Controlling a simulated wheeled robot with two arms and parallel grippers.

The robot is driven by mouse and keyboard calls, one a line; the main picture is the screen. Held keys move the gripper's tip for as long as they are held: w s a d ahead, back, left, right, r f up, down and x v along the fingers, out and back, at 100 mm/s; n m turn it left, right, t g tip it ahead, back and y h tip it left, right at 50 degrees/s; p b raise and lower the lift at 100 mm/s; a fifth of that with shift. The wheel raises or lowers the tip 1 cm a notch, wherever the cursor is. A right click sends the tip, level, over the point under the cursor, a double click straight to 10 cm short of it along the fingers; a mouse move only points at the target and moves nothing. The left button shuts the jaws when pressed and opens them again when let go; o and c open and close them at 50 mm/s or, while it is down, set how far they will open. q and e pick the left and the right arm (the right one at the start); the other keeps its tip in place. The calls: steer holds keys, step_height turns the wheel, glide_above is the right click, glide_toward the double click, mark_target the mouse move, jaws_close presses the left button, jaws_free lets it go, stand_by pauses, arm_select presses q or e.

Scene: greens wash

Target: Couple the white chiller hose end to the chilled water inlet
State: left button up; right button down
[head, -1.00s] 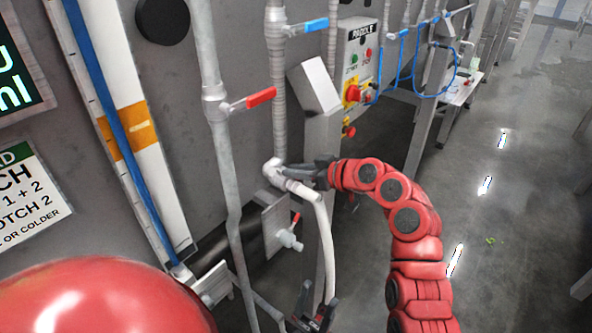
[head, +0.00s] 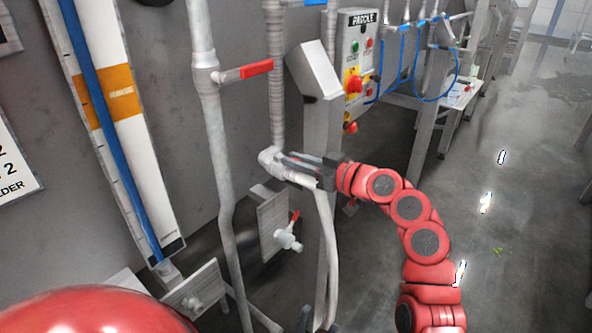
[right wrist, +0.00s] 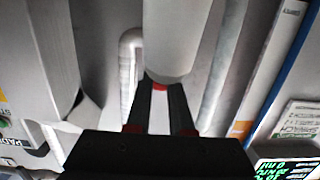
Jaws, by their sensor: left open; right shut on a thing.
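My right gripper (head: 318,168) is shut on the white hose end (head: 300,180). The white hose (head: 331,250) bends down from there and hangs to the bottom of the head view. The hose end lies right by a pale pipe elbow (head: 268,158) at the foot of a ribbed pipe. I cannot tell whether they touch, or which fitting is the chilled water inlet. The right wrist view shows the right fingers (right wrist: 158,92) against a broad white cylinder (right wrist: 178,38). My left gripper (head: 316,326) is open, mostly cut off at the bottom edge, near the lower hose.
A plate with a red-handled outlet valve (head: 287,239) stands below the elbow. A grey pipe with a red lever (head: 243,71) runs down to its left. A grey post (head: 322,130) and a control box (head: 357,60) stand behind. Open floor (head: 510,230) lies right.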

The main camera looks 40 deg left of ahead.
steer(key=shift+f, duration=0.35)
steer(key=c, duration=0.9)
jaws_free()
steer(key=shift+o, duration=0.5)
steer(key=shift+r, duration=0.15)
steer(key=s+d+r+b, duration=0.1)
steer(key=d+r+b, duration=0.1)
steer(key=d, duration=1.5)
steer(key=shift+s+b, duration=0.15)
steer(key=shift+b, duration=0.45)
steer(key=shift+d, duration=0.1)
